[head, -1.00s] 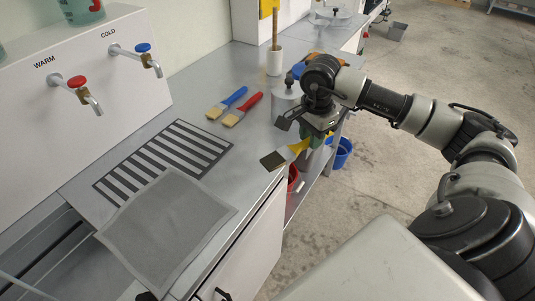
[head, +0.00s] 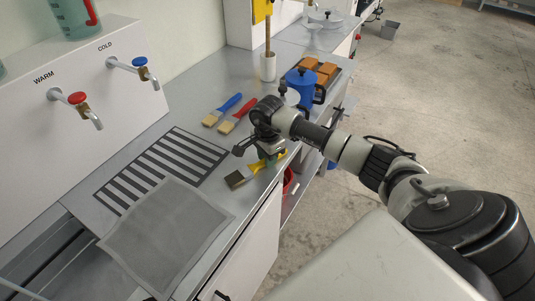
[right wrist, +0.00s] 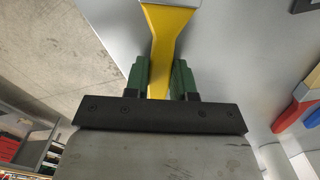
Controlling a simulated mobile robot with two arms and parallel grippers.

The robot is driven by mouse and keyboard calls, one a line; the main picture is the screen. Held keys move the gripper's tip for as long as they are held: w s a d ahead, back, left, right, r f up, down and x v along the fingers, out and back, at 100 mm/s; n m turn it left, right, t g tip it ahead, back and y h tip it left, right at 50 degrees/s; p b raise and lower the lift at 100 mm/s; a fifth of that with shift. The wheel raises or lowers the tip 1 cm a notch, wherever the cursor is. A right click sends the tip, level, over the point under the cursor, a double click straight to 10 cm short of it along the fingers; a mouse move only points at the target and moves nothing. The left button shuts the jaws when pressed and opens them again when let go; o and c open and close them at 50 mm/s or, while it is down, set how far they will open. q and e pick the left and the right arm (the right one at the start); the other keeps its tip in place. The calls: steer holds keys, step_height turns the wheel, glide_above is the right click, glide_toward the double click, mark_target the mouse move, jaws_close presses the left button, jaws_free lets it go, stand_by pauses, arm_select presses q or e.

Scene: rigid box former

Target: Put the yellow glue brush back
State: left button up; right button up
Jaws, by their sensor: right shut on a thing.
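The yellow glue brush (head: 255,168) is in my right gripper (head: 270,156). The gripper is shut on its yellow handle. The dark-tipped bristles point left, toward the striped mat, over the front edge area of the metal counter. I cannot tell whether the brush touches the counter. The right wrist view also shows the yellow handle (right wrist: 170,48) between the green fingers (right wrist: 160,78). A blue-handled brush (head: 228,106) and a red-handled brush (head: 241,113) lie side by side just behind it. My left gripper is not in view.
A black-striped mat (head: 140,184) and a grey mesh sheet (head: 165,235) lie on the counter to the left. Warm and cold taps are on the left.

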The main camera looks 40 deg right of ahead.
steer(key=o, duration=0.5)
steer(key=shift+f, duration=0.15)
steer(key=shift+c, duration=0.2)
steer(key=o, duration=0.5)
steer(key=shift+c, duration=0.2)
steer(key=shift+r, duration=0.3)
steer(key=shift+w+r, duration=0.1)
steer(key=shift+r, duration=0.2)
step_height(320, 180, up, 11)
steer(key=b, duration=0.2)
steer(key=shift+b, duration=0.3)
steer(key=shift+a, duration=0.1)
